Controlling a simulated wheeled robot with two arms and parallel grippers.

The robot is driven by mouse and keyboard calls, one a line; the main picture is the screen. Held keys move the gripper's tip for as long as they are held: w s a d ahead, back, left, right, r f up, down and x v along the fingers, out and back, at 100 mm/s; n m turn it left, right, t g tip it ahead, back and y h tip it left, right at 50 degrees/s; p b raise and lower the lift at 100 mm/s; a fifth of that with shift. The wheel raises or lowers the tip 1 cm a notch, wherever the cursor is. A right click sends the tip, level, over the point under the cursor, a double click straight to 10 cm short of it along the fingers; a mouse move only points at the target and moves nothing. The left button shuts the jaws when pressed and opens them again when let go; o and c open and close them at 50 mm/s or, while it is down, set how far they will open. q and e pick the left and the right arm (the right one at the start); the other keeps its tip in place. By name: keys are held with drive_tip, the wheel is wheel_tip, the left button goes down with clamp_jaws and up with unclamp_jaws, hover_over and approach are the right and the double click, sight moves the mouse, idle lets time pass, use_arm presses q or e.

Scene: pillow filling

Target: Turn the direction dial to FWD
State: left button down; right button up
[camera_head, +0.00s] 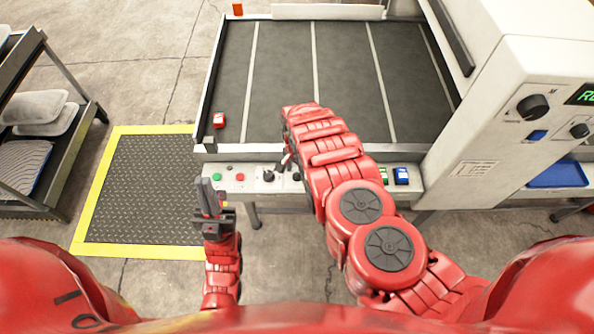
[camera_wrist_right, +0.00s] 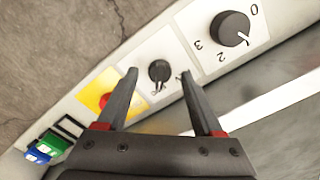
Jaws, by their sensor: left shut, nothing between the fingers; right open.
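The small dark dial (camera_wrist_right: 159,70) is on a white plate of the conveyor's front panel in the right wrist view. Its label is too small to read. My right gripper (camera_wrist_right: 158,75) is open, its fingertips on either side of this dial in the picture; I cannot tell whether they touch it. In the head view my right gripper (camera_head: 284,161) is over the panel, partly hidden by its own arm. My left gripper (camera_head: 208,184) is shut and empty, pointing up in front of the panel's left end.
A larger numbered dial (camera_wrist_right: 231,28) sits beside the small one. A red button on a yellow plate (camera_wrist_right: 98,98) is on the other side. Green and red buttons (camera_head: 240,177) lie left on the panel. The conveyor belt (camera_head: 285,75) is mostly clear, with a small red box (camera_head: 219,120).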

wheel_tip(320, 180, up, 11)
drive_tip(key=b, duration=0.2)
wheel_tip(320, 180, up, 6)
drive_tip(key=r+p, duration=0.1)
drive_tip(key=p, duration=0.5)
hover_over(297, 174)
drive_tip(key=shift+f, duration=0.3)
drive_tip(key=shift+w+f, duration=0.1)
